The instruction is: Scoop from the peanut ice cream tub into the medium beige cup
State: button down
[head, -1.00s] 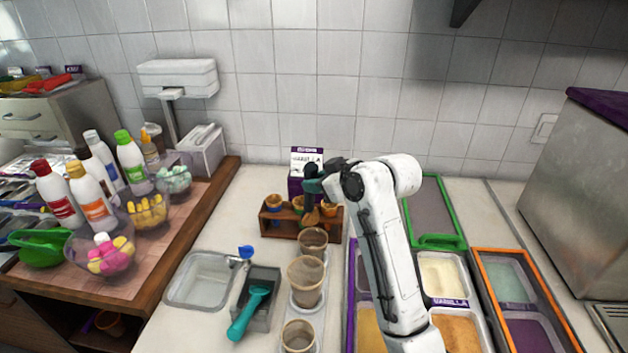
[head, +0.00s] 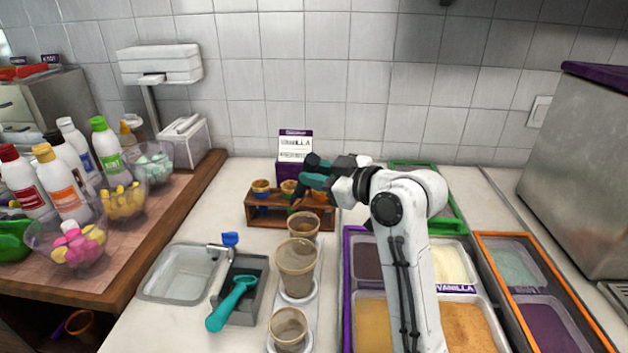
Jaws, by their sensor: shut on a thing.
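My gripper (head: 330,182) is shut on a teal-handled scoop (head: 314,177), in front of the wooden rack. The scoop is tilted above the back cup; its lower end is dark and hard to make out. Three beige cups stand in a column: a back cup (head: 303,229), a larger-looking middle cup (head: 297,268) and a front cup (head: 289,327). I cannot tell surely which is the medium one. A tan-orange tub (head: 466,328) and a yellow-orange tub (head: 374,318) lie at the right; neither shows a readable peanut label, and my arm covers the space between them.
A second teal scoop (head: 234,301) rests in a grey holder (head: 247,316), beside a clear basin (head: 160,291). A wooden rack (head: 327,222) holds small cups. Bottles and topping bowls crowd the left table.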

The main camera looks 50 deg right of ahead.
jog(key=b, duration=0.1)
jog(key=s+f+t+b, duration=0.1)
jog(key=b, duration=0.1)
jog(key=f+n+b, duration=0.1)
jog(key=b, duration=0.1)
jog(key=shift+s+a+f, duration=0.2)
jog(key=shift+s+f, duration=0.05)
jog(key=shift+s, duration=0.05)
jog(key=shift+r, duration=0.15)
dwell(0.6)
